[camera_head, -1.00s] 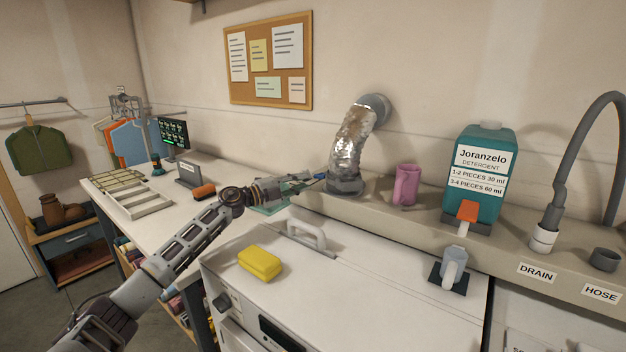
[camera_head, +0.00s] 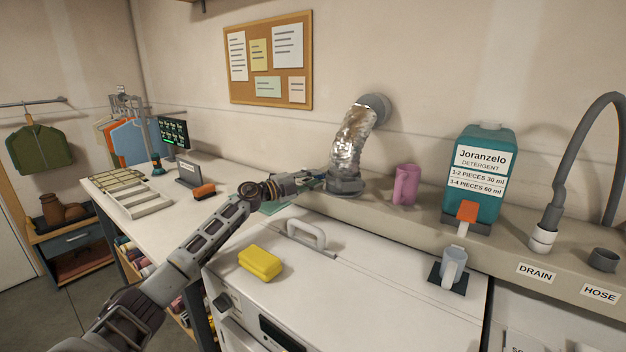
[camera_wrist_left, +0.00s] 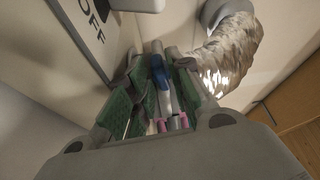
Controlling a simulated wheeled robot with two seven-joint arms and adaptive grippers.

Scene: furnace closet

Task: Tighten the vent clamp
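The silver foil vent duct (camera_head: 352,140) runs from a grey wall collar (camera_head: 375,108) down to a grey fitting with a clamp band (camera_head: 346,186) on the ledge. My left gripper (camera_head: 312,183) is at the left side of this fitting. In the left wrist view, a slim tool with a blue end and pink and grey parts (camera_wrist_left: 162,80) lies between the green finger pads, and the gripper looks shut on it. Whether the tool touches the clamp is hidden. The foil duct (camera_wrist_left: 232,50) is at upper right there. My right gripper is not in view.
A pink mug (camera_head: 406,184) stands right of the duct base, then a teal detergent jug (camera_head: 480,195). A yellow sponge (camera_head: 261,262) and a white handle (camera_head: 306,233) are on the white machine top. An orange brush (camera_head: 203,191) lies on the left counter.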

